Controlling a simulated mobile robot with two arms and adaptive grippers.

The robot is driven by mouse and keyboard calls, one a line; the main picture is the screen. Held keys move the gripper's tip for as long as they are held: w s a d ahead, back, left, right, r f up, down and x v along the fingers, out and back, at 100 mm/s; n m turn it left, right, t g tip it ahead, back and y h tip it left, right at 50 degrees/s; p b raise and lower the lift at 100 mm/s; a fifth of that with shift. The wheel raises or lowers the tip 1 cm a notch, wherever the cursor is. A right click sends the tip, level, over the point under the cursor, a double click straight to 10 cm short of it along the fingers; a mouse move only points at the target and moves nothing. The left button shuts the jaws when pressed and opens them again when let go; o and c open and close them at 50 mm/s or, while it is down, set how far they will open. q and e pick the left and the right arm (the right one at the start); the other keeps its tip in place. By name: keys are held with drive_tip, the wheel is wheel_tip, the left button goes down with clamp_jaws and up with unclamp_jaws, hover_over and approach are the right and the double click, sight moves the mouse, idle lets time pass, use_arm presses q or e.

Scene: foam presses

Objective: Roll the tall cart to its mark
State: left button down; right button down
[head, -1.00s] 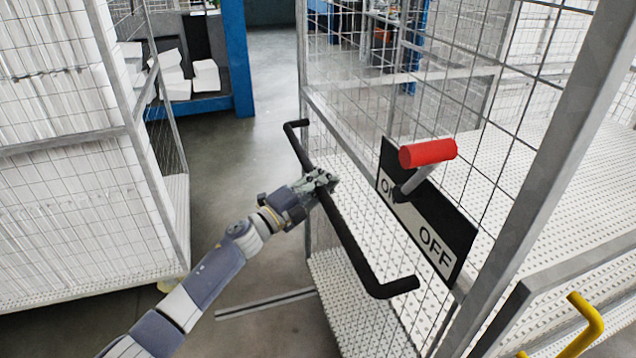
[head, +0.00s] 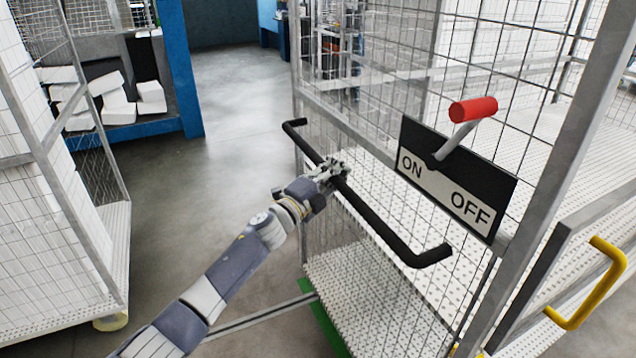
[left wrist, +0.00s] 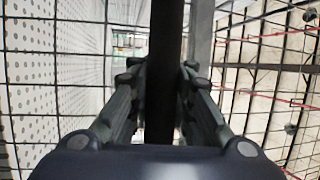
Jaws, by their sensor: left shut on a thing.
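The tall cart is a grey wire-mesh cage with a white perforated floor (head: 375,290), at the centre and right of the head view. A black push handle (head: 385,228) runs along its near side. My left gripper (head: 335,174) is shut on this handle near its middle. In the left wrist view the black bar (left wrist: 165,70) runs between the two fingers. A red-gripped lever (head: 473,109) stands on an ON/OFF plate (head: 455,175) on the cart, near the plate's middle. A green floor strip (head: 325,318) shows under the cart's near edge. My right gripper is out of view.
Another mesh cart (head: 75,275) with white stacks stands at the left. A blue-framed bin (head: 190,85) with white blocks is behind it. A yellow handle (head: 598,290) juts out at the lower right. Open grey floor (head: 235,120) lies between the carts.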

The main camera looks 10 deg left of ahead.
use_arm(q)
drive_tip(key=shift+w+d+f, duration=0.2)
drive_tip(key=shift+d+f, duration=0.5)
drive_tip(key=shift+d, duration=0.05)
drive_tip(key=shift+r+b, duration=0.15)
drive_tip(key=shift+b, duration=0.2)
drive_tip(key=c, duration=1.4)
unclamp_jaws()
drive_tip(key=shift+d+r, duration=0.1)
drive_tip(key=shift+d, duration=0.05)
drive_tip(key=shift+w+d+r, duration=0.1)
drive_tip(key=shift+a+r, duration=0.1)
drive_tip(key=shift+a, duration=0.1)
drive_tip(key=v, duration=1.2)
drive_tip(key=shift+d, duration=0.1)
